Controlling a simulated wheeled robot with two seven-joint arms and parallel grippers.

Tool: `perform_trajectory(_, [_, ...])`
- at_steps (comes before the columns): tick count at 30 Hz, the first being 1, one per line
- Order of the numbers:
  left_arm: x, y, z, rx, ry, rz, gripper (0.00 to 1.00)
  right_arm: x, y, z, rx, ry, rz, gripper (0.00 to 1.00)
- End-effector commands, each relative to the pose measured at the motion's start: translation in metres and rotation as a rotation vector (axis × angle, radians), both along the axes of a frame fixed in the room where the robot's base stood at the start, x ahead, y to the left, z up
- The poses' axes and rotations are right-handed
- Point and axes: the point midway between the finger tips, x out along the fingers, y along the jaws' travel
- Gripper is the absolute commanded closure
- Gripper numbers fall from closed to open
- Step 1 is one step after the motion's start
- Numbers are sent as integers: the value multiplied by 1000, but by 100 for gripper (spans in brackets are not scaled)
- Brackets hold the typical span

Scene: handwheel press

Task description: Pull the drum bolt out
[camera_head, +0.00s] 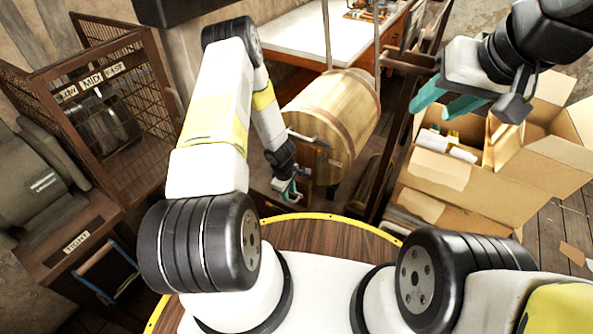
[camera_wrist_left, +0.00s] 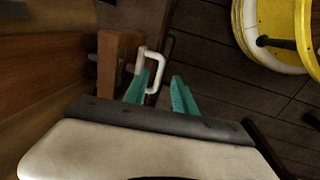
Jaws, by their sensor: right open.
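The wooden drum (camera_head: 345,108) lies on its side in the head view, its flat end turned toward me. In the left wrist view a pale U-shaped handle (camera_wrist_left: 161,68), which looks like the drum bolt's, sticks out beside a wooden block (camera_wrist_left: 117,52). My left gripper (camera_head: 290,192) is low by the drum's near end. Its teal fingers show in the wrist view (camera_wrist_left: 160,84), spread apart. The left finger's tip overlaps the handle's loop; I cannot tell whether they touch. My right gripper (camera_head: 445,98) is open and empty, above a cardboard box.
Open cardboard boxes (camera_head: 435,168) stand at the right. A mesh-sided cabinet (camera_head: 140,65) with speed labels stands at the left. A white-topped table (camera_head: 300,40) is behind the drum. A yellow round object (camera_wrist_left: 262,25) is at the wrist view's upper right.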

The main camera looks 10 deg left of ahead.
Motion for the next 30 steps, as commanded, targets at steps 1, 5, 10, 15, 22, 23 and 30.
perform_trajectory(1, [0,0,-10,0,2,1,67,0,0,0,0,0,0,56])
perform_trajectory(5, [4,-1,-26,0,0,0,67,0,0,0,0,0,0,56])
perform_trajectory(10, [7,-2,-36,0,-1,0,67,0,0,0,0,0,0,56])
perform_trajectory(15, [7,-2,-38,0,-1,-1,67,0,0,0,0,0,0,56])
perform_trajectory(22, [7,-2,-37,0,-1,-1,95,0,0,0,0,0,0,56])
perform_trajectory(23, [7,-2,-37,0,-1,-2,100,0,0,0,0,0,0,56])
perform_trajectory(30, [7,-2,-37,0,-1,-2,100,0,0,0,0,0,0,56])
